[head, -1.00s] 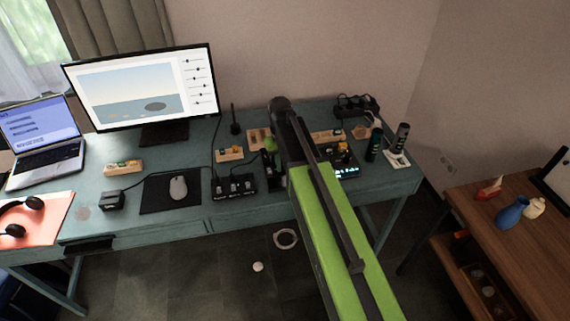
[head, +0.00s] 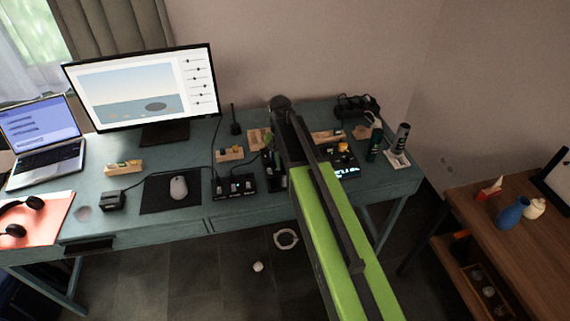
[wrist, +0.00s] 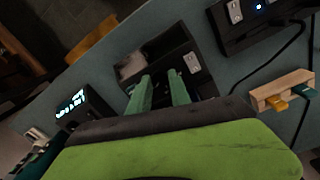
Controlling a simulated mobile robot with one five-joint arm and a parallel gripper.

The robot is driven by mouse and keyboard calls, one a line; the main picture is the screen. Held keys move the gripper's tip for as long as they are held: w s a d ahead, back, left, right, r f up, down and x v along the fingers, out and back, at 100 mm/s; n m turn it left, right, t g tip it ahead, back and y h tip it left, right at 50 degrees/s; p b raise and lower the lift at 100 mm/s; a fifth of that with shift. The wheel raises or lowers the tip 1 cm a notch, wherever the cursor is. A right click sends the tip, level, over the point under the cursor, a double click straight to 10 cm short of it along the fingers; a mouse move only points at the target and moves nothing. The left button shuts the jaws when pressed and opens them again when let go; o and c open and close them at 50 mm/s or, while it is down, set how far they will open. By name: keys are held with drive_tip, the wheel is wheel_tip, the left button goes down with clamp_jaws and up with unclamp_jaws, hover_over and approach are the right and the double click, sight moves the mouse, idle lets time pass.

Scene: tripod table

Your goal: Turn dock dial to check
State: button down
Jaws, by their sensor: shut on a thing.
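The dock is a dark box (wrist: 190,62) with a small pale label, in the middle of the wrist view. My gripper (wrist: 160,77) has its two green fingers pointing down at this box, close together. They are shut on a dark part on its top, which I take to be the dial. The dial's pointer and its marks cannot be read.
A black switch box (head: 234,187) with small lights stands left of the dock. A lit display (wrist: 71,104) is on its other side. A wooden block with coloured pieces (wrist: 283,90) lies nearby. The mouse mat (head: 155,200) is further left.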

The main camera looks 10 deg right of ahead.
sight(282, 167)
drive_tip(key=c, duration=1.5)
unclamp_jaws()
drive_tip(key=shift+r, duration=0.1)
drive_tip(key=r+p, duration=1.1)
drive_tip(key=a+r+p, duration=0.1)
drive_tip(key=r+p, duration=0.5)
drive_tip(key=shift+w, duration=0.15)
drive_tip(key=shift+d, duration=0.1)
drive_tip(key=s+f+n+b, duration=0.1)
drive_tip(key=s, duration=0.4)
drive_tip(key=s+f+n+b, duration=0.1)
drive_tip(key=s, duration=0.4)
drive_tip(key=s+f+n+b, duration=0.1)
drive_tip(key=s, duration=0.4)
drive_tip(key=shift+d+f+n+y, duration=0.25)
drive_tip(key=shift+d+n+y, duration=0.05)
drive_tip(key=shift+d+n, duration=0.1)
